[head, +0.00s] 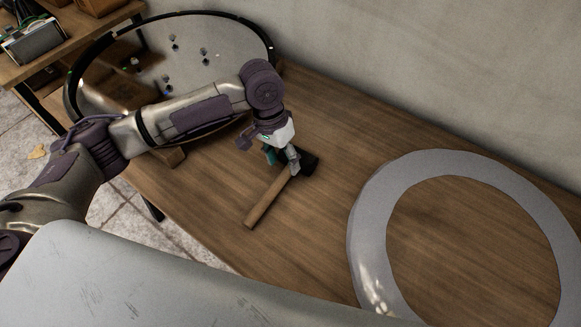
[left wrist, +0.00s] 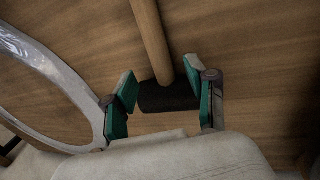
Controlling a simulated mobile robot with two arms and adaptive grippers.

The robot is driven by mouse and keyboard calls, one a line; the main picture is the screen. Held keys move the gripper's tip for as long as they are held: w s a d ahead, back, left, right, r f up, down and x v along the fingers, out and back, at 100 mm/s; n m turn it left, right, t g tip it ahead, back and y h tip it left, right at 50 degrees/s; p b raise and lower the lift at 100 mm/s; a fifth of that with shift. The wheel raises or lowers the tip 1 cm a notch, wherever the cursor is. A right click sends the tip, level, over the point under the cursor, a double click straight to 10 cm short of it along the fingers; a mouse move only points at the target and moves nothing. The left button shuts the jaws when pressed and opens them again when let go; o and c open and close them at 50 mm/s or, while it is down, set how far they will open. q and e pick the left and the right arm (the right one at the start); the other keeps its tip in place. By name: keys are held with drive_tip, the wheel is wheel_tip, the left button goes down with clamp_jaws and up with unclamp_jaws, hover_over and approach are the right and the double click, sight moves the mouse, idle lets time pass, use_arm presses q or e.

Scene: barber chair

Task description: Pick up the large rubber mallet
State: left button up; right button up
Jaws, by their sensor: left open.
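The large rubber mallet lies on the wooden table, with a black head (head: 308,163) and a light wooden handle (head: 266,200) that points toward the table's front edge. My left gripper (head: 283,160) is right over the head end of the mallet. In the left wrist view my left gripper (left wrist: 159,88) is open, with one green-padded finger on each side of the black head (left wrist: 168,97). The handle (left wrist: 151,40) runs up and away between the fingers. I cannot tell whether the fingers touch the mallet. My right gripper is not in view.
A large grey ring (head: 367,224) lies on the table to the right. A round dark-rimmed mirror-like disc (head: 215,50) stands behind my left arm. A wall (head: 400,60) borders the table at the back. Bare table lies between the mallet and the ring.

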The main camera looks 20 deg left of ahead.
sight(284, 172)
use_arm(q)
drive_tip(key=f, duration=0.4)
drive_tip(key=shift+s+d, duration=0.25)
clamp_jaws()
